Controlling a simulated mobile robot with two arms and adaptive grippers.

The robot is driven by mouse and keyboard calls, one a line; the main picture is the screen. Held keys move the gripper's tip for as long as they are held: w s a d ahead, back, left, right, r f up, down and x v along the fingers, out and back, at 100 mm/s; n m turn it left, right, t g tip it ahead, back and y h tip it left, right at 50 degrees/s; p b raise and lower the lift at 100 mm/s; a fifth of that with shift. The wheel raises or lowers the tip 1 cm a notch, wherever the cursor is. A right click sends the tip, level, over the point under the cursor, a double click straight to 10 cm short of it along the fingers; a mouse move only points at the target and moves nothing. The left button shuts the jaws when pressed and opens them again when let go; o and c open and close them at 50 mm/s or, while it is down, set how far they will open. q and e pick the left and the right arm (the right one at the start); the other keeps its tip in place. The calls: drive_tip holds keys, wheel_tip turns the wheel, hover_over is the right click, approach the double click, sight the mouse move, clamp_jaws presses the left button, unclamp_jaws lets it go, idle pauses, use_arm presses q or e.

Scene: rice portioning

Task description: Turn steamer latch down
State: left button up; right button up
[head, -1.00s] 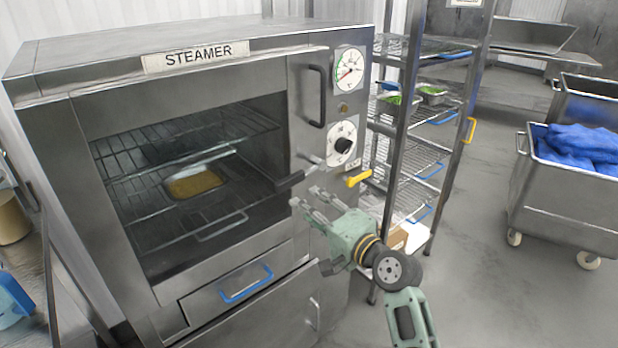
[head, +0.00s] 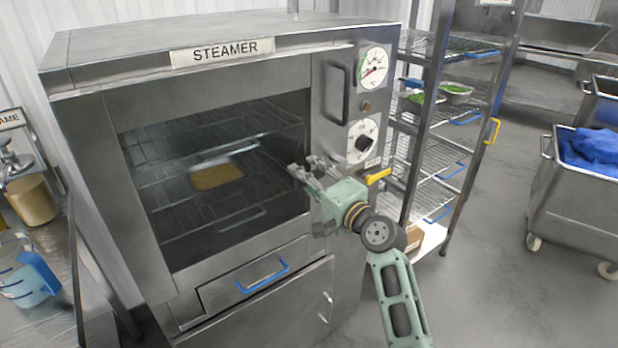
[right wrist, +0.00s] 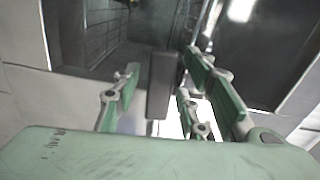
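The steamer (head: 225,85) stands at the left-centre in the head view, its rack interior visible with a pan of yellow-brown food (head: 216,177) inside. My right gripper (head: 308,167) is at the right edge of the steamer's front opening, where the latch is, and it hides most of the latch in the head view. In the right wrist view the dark latch handle (right wrist: 163,85) stands between the fingers of my right gripper (right wrist: 157,92). The fingers are apart, with a gap visible on the handle's left side. My left gripper is not in view.
A yellow handle (head: 377,177) sits on the steamer's side close to my right gripper, below a dial (head: 362,143). A wire rack (head: 440,150) stands to the right. A cart with blue cloths (head: 580,190) is farther right. A counter with a jug (head: 28,278) is at left.

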drive_tip(key=shift+c, duration=0.5)
drive_tip(key=shift+c, duration=1)
clamp_jaws()
